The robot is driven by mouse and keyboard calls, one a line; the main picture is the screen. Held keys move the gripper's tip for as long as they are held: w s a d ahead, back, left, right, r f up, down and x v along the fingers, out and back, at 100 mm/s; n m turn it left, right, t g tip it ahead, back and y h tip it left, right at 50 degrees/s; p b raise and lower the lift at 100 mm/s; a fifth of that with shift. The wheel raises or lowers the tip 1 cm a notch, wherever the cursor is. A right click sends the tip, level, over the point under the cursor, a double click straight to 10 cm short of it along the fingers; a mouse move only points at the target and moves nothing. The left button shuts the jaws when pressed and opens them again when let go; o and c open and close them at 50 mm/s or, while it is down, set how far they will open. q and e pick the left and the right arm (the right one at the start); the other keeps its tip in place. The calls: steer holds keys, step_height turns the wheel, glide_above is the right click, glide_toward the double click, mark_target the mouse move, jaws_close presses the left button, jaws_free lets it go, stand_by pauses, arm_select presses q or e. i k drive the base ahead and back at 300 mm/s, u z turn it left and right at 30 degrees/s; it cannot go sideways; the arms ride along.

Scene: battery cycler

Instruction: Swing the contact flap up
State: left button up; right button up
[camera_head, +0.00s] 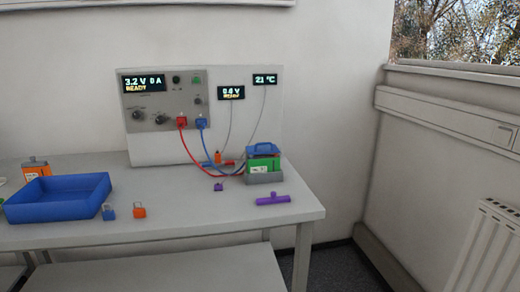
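A green battery block (263,162) with a white label sits upright in a grey holder (266,179) at the right part of the table. A blue frame-like piece (264,147) lies across the top of the block; it may be the contact flap, but I cannot tell for sure. Red and blue cables run from the panel (164,100) down to the holder's left side. Neither of my grippers is in view.
A purple T-shaped piece (273,199) lies in front of the holder, and a small purple clip (218,187) to its left. The table's (190,222) front middle is clear.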

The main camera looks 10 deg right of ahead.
mark_target(269, 148)
steer(key=k, duration=0.6)
steer(key=z, duration=0.9)
steer(key=i, duration=1.7)
steer(key=u, duration=0.85)
steer(key=i, duration=0.3)
steer(key=u, duration=0.45)
